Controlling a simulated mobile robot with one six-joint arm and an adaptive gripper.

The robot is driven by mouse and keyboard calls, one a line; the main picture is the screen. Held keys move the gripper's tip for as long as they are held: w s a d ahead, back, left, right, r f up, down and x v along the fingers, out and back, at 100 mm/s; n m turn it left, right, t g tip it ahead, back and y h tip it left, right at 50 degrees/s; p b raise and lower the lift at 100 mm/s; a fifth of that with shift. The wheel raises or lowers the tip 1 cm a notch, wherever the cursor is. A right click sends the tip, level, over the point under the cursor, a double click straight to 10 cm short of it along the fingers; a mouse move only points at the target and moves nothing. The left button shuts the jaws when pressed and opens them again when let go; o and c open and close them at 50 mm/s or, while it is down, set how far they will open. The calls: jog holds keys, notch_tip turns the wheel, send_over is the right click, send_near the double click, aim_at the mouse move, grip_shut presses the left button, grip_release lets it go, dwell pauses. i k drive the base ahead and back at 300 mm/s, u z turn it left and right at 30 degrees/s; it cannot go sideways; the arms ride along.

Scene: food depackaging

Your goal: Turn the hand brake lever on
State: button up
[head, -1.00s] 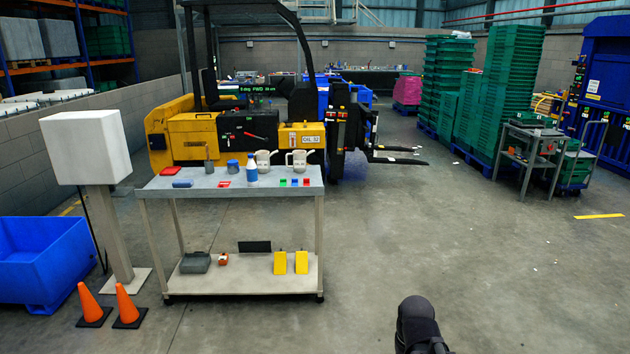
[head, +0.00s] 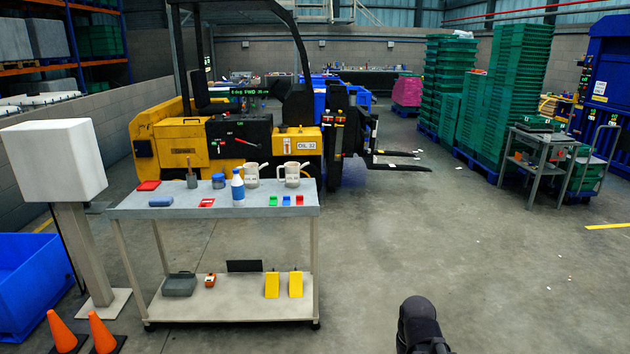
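A yellow and black forklift (head: 181,143) stands behind the work cart in the head view, its forks pointing right. A red lever (head: 245,141) shows on the black panel of its side, with small green and red markings beside it. I take this for the hand brake lever; it lies slanted, and its setting is too small to read. Part of my arm (head: 418,325) shows dark at the bottom of the view, well apart from the forklift. My gripper's fingers cannot be made out.
A grey cart (head: 130,204) with mugs, a bottle and small items stands between me and the forklift. A white box on a post (head: 57,160), orange cones (head: 104,334) and a blue bin (head: 30,280) are at left.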

aim_at(259, 147)
jog(key=z, duration=0.05)
jog(key=i, duration=6.2)
